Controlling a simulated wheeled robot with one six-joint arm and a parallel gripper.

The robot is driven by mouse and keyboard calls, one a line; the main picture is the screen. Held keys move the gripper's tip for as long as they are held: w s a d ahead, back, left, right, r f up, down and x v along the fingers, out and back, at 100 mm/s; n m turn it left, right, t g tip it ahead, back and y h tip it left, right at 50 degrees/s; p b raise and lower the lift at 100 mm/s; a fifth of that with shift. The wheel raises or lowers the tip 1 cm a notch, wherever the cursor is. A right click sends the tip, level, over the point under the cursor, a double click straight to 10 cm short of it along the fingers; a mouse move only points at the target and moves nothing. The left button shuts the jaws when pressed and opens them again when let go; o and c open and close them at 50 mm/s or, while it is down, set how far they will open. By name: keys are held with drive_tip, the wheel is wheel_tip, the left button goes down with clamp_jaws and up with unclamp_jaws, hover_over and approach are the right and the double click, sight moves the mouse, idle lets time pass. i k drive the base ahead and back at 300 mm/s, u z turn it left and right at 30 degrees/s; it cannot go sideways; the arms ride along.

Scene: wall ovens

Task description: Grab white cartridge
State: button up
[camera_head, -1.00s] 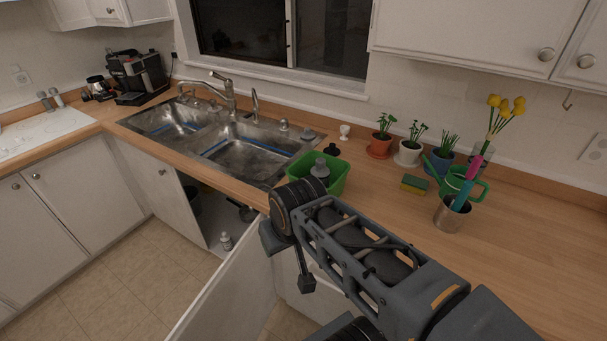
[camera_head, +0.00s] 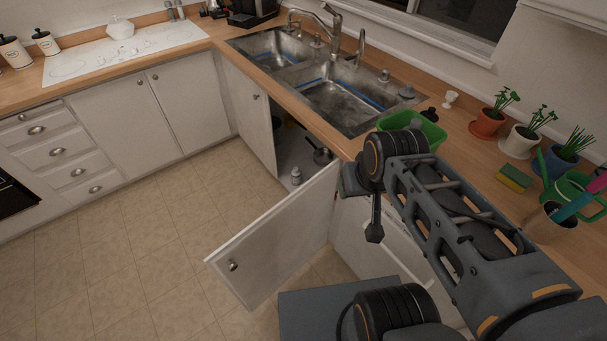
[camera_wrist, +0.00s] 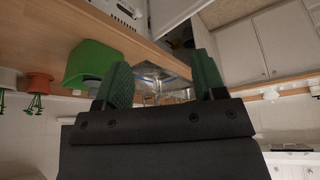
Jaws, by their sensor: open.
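A small whitish bottle-shaped item (camera_head: 296,176) stands on the floor of the open cabinet under the sink, near its front edge. It is the only thing I see that could be the white cartridge, and it is too small to be sure. My gripper (camera_wrist: 163,75) is open and empty in the wrist view, its two green-padded fingers wide apart. The wrist picture is upside down, with the sink (camera_wrist: 165,82) beyond the fingers. No cartridge shows there.
The open cabinet door (camera_head: 275,240) juts out over the tiled floor, beside my arm. A dark pan (camera_head: 322,156) sits inside the cabinet. A green bin (camera_head: 433,131), potted plants, a sponge (camera_head: 514,178) and a metal cup (camera_head: 545,224) stand on the counter. The floor at left is clear.

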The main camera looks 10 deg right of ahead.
sight(295, 173)
drive_tip(key=u, duration=3.15)
drive_tip(key=i, duration=2.8)
drive_tip(key=z, duration=3.3)
drive_tip(key=i, duration=3.05)
drive_tip(key=u, duration=0.05)
